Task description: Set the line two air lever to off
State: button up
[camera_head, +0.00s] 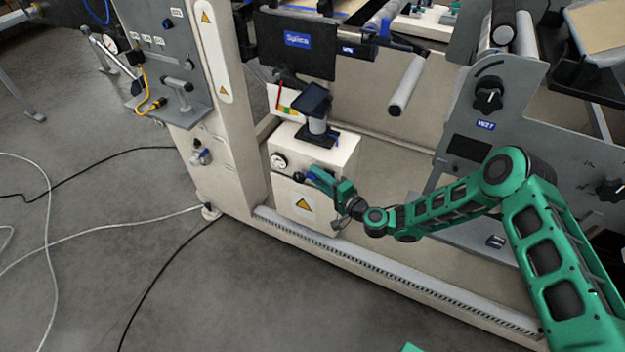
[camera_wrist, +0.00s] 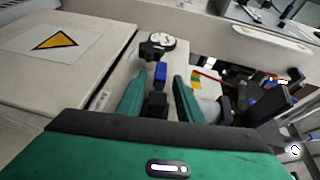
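A small blue lever handle (camera_wrist: 160,74) on a dark valve sits between my fingers in the wrist view. In the head view a blue piece (camera_head: 314,173), likely this lever, shows at my fingertips on the front of a cream box (camera_head: 294,210). My gripper (camera_wrist: 158,92) is open, one green finger on each side of the lever, with gaps visible. In the head view my gripper (camera_head: 324,182) reaches the box from the right and hides part of the valve. No line label or off mark is readable there.
A round gauge (camera_wrist: 162,41) and a black knob (camera_wrist: 151,51) are just beyond the lever. A black post mount (camera_head: 316,130) stands on the box. A yellow warning sign (camera_wrist: 54,41) is on the panel at left. A frame rail (camera_head: 385,270) runs below.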

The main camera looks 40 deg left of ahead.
jog(key=s+f+v, duration=0.1)
jog(key=v, duration=0.9)
jog(key=shift+d, duration=0.2)
jog(key=shift+s+r, duration=0.15)
jog(key=shift+c, duration=0.6)
